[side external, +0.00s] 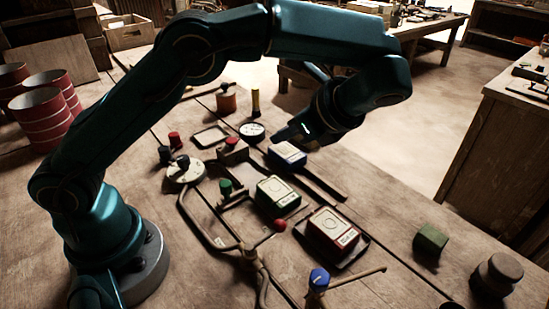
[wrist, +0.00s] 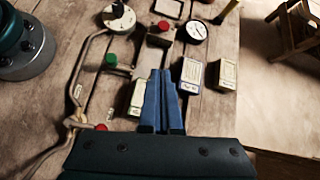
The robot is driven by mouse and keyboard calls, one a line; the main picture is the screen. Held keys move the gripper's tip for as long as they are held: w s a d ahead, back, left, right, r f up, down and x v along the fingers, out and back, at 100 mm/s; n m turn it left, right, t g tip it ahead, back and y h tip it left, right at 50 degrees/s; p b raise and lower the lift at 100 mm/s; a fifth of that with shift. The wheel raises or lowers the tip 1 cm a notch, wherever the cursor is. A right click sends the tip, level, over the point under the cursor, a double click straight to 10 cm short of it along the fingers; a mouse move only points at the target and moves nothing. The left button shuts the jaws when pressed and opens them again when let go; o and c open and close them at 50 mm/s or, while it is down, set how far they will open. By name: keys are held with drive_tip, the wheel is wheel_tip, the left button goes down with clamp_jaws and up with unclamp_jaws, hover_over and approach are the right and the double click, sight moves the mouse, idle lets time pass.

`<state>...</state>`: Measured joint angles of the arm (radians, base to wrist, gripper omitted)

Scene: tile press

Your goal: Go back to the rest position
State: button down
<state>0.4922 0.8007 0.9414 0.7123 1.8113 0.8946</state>
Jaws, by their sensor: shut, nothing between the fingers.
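My gripper (side external: 290,132) hangs above the wooden table, just over a blue-sided tile block (side external: 287,154). In the wrist view its two blue fingers (wrist: 163,78) are together, with nothing between them. The blue-sided block (wrist: 191,76) lies just right of the fingers in that view. A green-sided block (side external: 277,194) sits nearer the side camera and shows left of the fingers in the wrist view (wrist: 136,97). A red-sided block (side external: 331,233) rests on a dark tray (side external: 352,256).
A round gauge (side external: 252,131), a bent metal pipe (side external: 205,232), a red knob (side external: 279,225) and a blue knob (side external: 319,279) stand around the blocks. A green cube (side external: 430,240) and a dark round weight (side external: 497,273) lie at right. Red drums (side external: 42,110) stand at far left.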

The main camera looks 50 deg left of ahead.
drive_tip(key=s+a+r+n+t+h, duration=0.2)
drive_tip(key=s+a+r+n+h, duration=0.35)
drive_tip(key=s+r, duration=0.3)
drive_tip(key=s+d+f+n+t+h, duration=0.3)
drive_tip(key=s+d+f+n+h, duration=0.1)
drive_tip(key=n, duration=0.6)
wheel_tip(320, 180, down, 2)
drive_tip(key=shift+s+d+f+t, duration=0.1)
drive_tip(key=shift+s+d+t, duration=0.4)
drive_tip(key=shift+s, duration=0.7)
